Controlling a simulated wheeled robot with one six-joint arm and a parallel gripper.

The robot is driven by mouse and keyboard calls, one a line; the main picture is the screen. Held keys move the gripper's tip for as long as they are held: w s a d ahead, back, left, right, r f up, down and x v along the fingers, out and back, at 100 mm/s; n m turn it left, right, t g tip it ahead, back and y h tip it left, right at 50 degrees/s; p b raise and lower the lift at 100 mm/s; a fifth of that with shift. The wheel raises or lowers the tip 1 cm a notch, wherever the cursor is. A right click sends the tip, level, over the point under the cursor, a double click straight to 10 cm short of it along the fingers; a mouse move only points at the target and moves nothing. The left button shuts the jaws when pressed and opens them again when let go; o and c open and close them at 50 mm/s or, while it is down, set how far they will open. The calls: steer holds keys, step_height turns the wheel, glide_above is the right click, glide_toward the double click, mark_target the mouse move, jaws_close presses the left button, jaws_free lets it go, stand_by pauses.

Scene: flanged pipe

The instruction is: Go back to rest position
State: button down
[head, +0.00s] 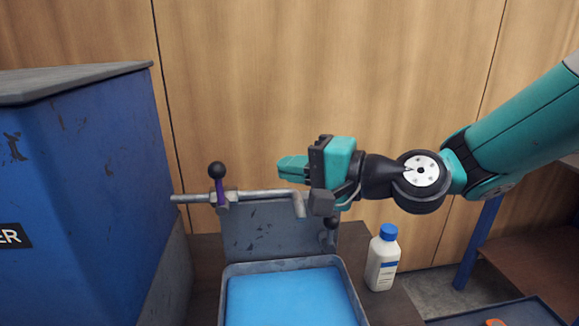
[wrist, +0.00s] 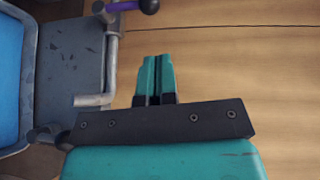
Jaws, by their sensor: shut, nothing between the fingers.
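My gripper (head: 292,168) is teal with a dark body and points left in the head view, just above the right part of a grey metal pipe (head: 258,195). In the wrist view, its two teal fingers (wrist: 154,78) are together with nothing between them. The pipe runs level and has a bent end near my gripper; it also shows in the wrist view (wrist: 98,100). A lever with a purple grip and a black ball (head: 218,175) stands upright on the left part of the pipe. I cannot tell whether my gripper touches the pipe.
A grey tray with blue liquid or lining (head: 290,298) is below the pipe. A white bottle with a blue cap (head: 383,260) stands right of it. A large blue bin (head: 80,190) fills the left side. A wooden wall (head: 330,70) stands behind.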

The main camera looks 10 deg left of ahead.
steer(key=s+d+f+n+g+h+p, duration=0.1)
steer(key=s+d+f+n+g+h, duration=0.15)
steer(key=s+d+n+h, duration=0.55)
steer(key=s+d+f+n+g+h, duration=0.2)
steer(key=s+d+n+g+h, duration=0.15)
steer(key=s+d, duration=0.9)
step_height(320, 180, up, 17)
steer(key=a+m+p, duration=0.1)
steer(key=p, duration=1.5)
steer(key=shift+a+f+p, duration=0.2)
steer(key=shift+p, duration=0.2)
